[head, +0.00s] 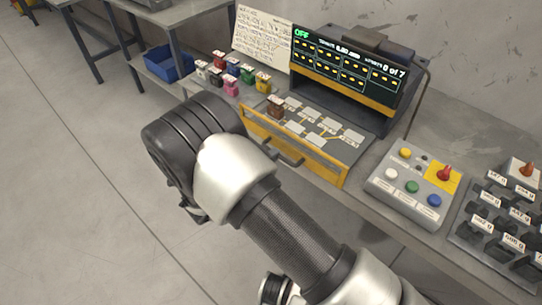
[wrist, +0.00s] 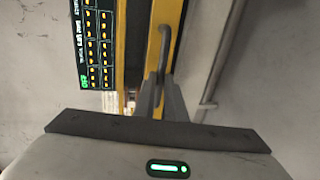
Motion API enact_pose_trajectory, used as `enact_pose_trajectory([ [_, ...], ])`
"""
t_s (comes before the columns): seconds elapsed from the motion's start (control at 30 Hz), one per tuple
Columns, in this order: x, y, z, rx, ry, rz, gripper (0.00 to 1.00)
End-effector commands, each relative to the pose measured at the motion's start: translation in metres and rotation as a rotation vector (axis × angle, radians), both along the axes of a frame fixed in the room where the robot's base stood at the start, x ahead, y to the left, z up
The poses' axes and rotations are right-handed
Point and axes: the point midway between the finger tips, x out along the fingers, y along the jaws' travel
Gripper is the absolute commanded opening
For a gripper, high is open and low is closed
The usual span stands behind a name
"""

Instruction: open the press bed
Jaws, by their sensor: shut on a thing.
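The press bed (head: 318,143) is a flat tray with a yellow front and pale pads, and it shows in front of the dark press housing (head: 340,85). A grey bar handle (head: 288,158) runs along its yellow front. In the wrist view, my gripper (wrist: 160,80) has its two dark fingers closed on the handle (wrist: 166,40), beside the yellow front (wrist: 154,50). In the head view my arm hides the fingers and part of the handle. A brown block (head: 276,106) sits at the bed's left corner.
A button box (head: 415,185) with a red knob and a rack of dark labelled pieces (head: 500,220) stand to the right. Several coloured blocks (head: 232,75) and a written sheet (head: 262,38) are at the left. The floor (head: 70,180) in front is clear.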

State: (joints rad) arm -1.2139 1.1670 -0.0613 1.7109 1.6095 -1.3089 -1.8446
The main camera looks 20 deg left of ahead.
Motion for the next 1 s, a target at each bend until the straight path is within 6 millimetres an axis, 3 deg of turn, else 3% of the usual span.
enact_pose_trajectory([
  [0.07, 0.000, 0.000, 0.000, 0.000, 0.001, 0.000, 0.00],
  [0.1, 0.000, 0.000, 0.000, 0.000, 0.001, 0.000, 0.14],
  [0.2, 0.000, 0.000, 0.000, 0.000, 0.001, 0.000, 0.30],
  [0.5, -0.001, 0.001, 0.000, 0.000, 0.000, 0.001, 0.30],
  [0.63, -0.010, 0.004, 0.002, 0.000, 0.000, 0.001, 0.30],
  [0.77, -0.031, 0.013, 0.008, 0.001, 0.001, 0.004, 0.30],
  [1.0, -0.087, 0.032, 0.019, 0.001, 0.002, 0.004, 0.30],
])
